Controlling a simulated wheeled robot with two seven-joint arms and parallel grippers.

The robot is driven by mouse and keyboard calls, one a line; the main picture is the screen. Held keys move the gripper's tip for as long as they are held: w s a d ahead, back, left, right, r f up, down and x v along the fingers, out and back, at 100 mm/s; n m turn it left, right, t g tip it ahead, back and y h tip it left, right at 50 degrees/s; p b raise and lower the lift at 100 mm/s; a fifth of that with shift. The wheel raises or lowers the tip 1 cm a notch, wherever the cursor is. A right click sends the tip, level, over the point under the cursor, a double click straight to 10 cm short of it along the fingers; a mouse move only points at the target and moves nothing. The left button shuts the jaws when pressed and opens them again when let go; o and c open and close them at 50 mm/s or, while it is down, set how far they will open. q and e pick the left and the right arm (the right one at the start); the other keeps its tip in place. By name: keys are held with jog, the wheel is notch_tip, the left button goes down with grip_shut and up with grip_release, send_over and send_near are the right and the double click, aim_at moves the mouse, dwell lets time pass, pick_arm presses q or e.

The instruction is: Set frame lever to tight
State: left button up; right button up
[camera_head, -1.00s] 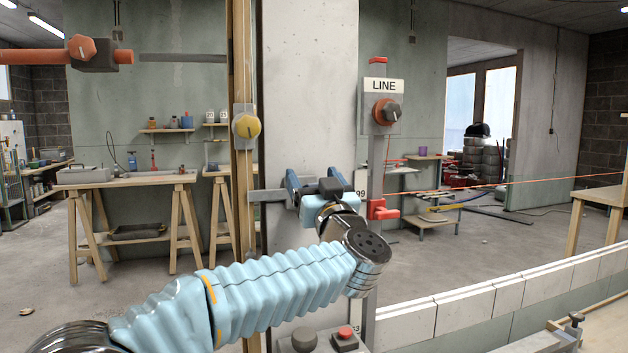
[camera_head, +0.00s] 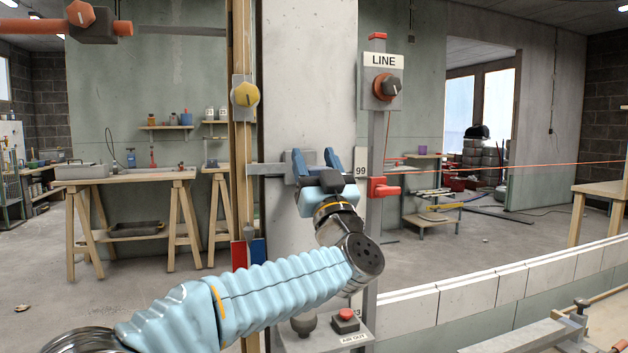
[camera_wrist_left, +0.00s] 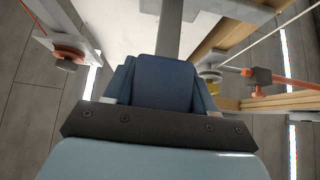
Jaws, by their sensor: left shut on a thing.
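My left gripper (camera_head: 317,161) is in front of the pale concrete column, its two blue fingers pointing away from me. A grey horizontal bar (camera_head: 268,169) runs from the wooden post behind the fingers. In the left wrist view the blue fingers (camera_wrist_left: 164,82) are closed together, and a grey bar (camera_wrist_left: 169,35) runs straight out from between them. The fingers are shut on this grey piece; I cannot tell for certain that it is the frame lever. The held end is hidden by the fingers. No "tight" mark is readable. My right gripper is out of view.
A grey post carries a dial (camera_head: 387,87) under a LINE sign and a red clamp (camera_head: 383,187), right of my gripper. A yellow knob (camera_head: 245,95) sits on the wooden post. A button box (camera_head: 346,322) stands below. A low block wall (camera_head: 460,300) runs along the right.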

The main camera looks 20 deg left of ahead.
pick_arm(q)
jog(key=shift+f+t+y+b, duration=0.3)
jog(key=shift+f+t+b, duration=0.2)
jog(key=shift+f+b, duration=0.35)
jog(key=shift+s+d+r, duration=0.1)
jog(key=shift+r, duration=0.1)
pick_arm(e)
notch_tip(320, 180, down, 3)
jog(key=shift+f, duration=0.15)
pick_arm(q)
jog(key=o, duration=1.4)
jog(key=shift+r, duration=0.1)
jog(key=b+v, duration=0.3)
jog(key=v, duration=1.1)
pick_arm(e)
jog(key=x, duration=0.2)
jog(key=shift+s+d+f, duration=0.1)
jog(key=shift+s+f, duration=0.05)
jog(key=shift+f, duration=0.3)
